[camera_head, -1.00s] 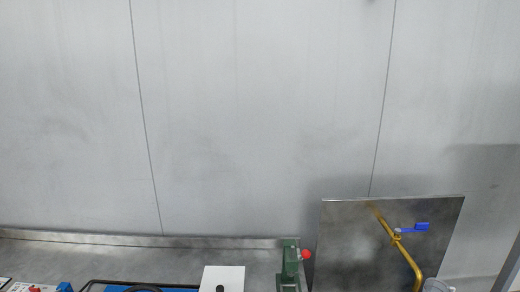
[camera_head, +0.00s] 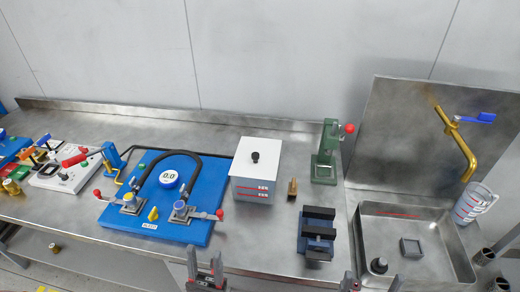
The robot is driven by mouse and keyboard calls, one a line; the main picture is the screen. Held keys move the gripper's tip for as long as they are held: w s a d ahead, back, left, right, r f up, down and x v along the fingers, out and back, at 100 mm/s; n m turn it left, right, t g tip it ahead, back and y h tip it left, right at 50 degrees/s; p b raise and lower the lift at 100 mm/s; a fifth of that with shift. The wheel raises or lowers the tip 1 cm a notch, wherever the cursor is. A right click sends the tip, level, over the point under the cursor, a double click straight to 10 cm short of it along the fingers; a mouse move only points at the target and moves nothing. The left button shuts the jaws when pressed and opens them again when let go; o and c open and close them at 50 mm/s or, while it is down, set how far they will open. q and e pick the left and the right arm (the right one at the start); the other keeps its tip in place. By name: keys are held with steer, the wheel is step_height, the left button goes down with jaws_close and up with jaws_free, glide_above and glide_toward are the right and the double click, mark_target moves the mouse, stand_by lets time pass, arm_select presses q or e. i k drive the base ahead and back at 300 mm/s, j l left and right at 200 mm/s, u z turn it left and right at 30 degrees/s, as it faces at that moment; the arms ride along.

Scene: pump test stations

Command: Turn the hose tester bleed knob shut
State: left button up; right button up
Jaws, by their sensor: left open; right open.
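The hose tester is a blue board (camera_head: 200,229) on the steel bench, with a black hose (camera_head: 186,153) arched over a round gauge (camera_head: 168,178) reading 0.0. A yellow bleed knob (camera_head: 153,214) sits at its front edge, above a small white label. Its pointed shape looks upright; I cannot tell its turn position. My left gripper (camera_head: 204,264) is open and empty at the bottom, right of and nearer than the knob.
A white-lidded grey box (camera_head: 256,184), a brass piece (camera_head: 292,188), a green press (camera_head: 325,165) and a dark blue vise (camera_head: 317,233) stand right of the tester. A sink (camera_head: 413,212) with brass tap (camera_head: 462,143) is far right. A white device (camera_head: 67,165) is left.

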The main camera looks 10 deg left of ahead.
mark_target(154, 216)
steer(key=u, duration=1.25)
steer(key=k+j+u, duration=0.15)
steer(key=k+u, duration=0.2)
steer(key=u, duration=0.15)
